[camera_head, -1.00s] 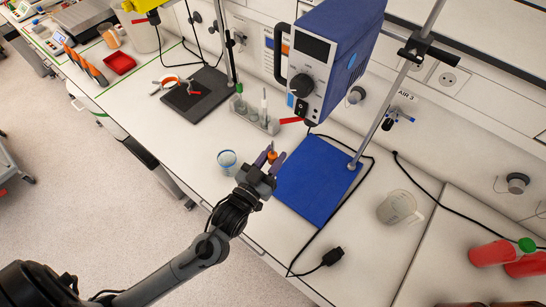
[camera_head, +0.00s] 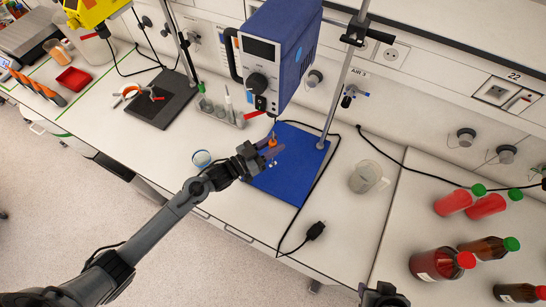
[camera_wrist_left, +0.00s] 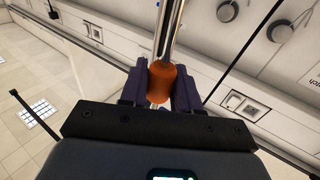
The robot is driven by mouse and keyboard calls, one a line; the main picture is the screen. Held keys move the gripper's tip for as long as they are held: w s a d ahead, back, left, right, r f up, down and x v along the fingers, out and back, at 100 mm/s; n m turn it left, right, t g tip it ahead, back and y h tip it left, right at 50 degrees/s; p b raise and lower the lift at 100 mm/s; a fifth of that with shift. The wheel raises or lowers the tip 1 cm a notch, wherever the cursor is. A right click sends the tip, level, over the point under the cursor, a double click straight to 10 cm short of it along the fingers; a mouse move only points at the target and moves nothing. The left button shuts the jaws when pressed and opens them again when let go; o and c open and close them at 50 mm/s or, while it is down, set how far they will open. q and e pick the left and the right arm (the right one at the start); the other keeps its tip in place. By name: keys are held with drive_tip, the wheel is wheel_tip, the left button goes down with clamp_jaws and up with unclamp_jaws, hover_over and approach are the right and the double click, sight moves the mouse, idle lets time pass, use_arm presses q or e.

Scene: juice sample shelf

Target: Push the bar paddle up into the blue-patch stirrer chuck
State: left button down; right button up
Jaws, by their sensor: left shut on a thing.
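My left gripper (camera_head: 272,149) is shut on the orange collar (camera_head: 272,142) of the bar paddle, over the blue base plate. In the left wrist view the collar (camera_wrist_left: 168,86) sits between the two fingers, with a metal shaft (camera_wrist_left: 170,25) running up from it. The paddle's lower end is mostly hidden. The blue stirrer motor (camera_head: 282,45) hangs on a stand above and behind the gripper. Its chuck is hard to make out, and I see no clear contact with the shaft. My right gripper (camera_head: 384,295) shows at the bottom edge; its fingers are unclear.
A second, yellow stirrer (camera_head: 92,10) is far left.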

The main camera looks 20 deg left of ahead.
use_arm(q)
drive_tip(key=shift+w+r+p, duration=0.15)
drive_tip(key=shift+w+r, duration=0.1)
drive_tip(key=shift+r, duration=0.35)
drive_tip(key=shift+w+r+p, duration=0.15)
drive_tip(key=shift+w+r, duration=0.1)
drive_tip(key=shift+r, duration=0.3)
drive_tip(key=shift+r+p, duration=1.6)
drive_tip(key=shift+r, duration=0.6)
drive_tip(key=shift+f, duration=0.15)
drive_tip(key=shift+r+p, duration=1.25)
drive_tip(key=shift+r, duration=0.25)
